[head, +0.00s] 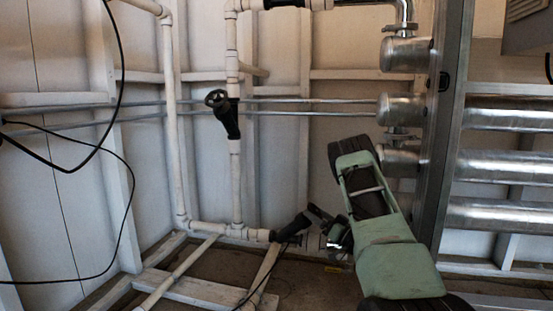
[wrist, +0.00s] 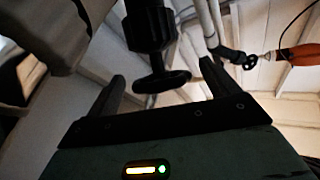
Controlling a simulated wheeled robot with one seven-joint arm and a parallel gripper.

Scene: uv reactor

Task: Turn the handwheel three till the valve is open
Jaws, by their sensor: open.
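A black valve with a handwheel (wrist: 162,82) shows in the wrist view, hanging from a dark stem. My gripper (wrist: 161,70) is open, with one finger on each side of this handwheel; whether either finger touches it I cannot tell. In the head view a black valve (head: 291,228) sits low on the white pipe, and my gripper (head: 328,228) is just right of it. Its handwheel is hard to make out there, close to my fingers. No number is readable on any wheel.
Another black valve (head: 231,122) with a handwheel (head: 216,98) is higher on a vertical white pipe. Metal cylinders (head: 400,110) and a steel post (head: 445,130) stand close to my arm on the right. White floor beams (head: 190,287) and loose black cables (head: 125,190) lie left.

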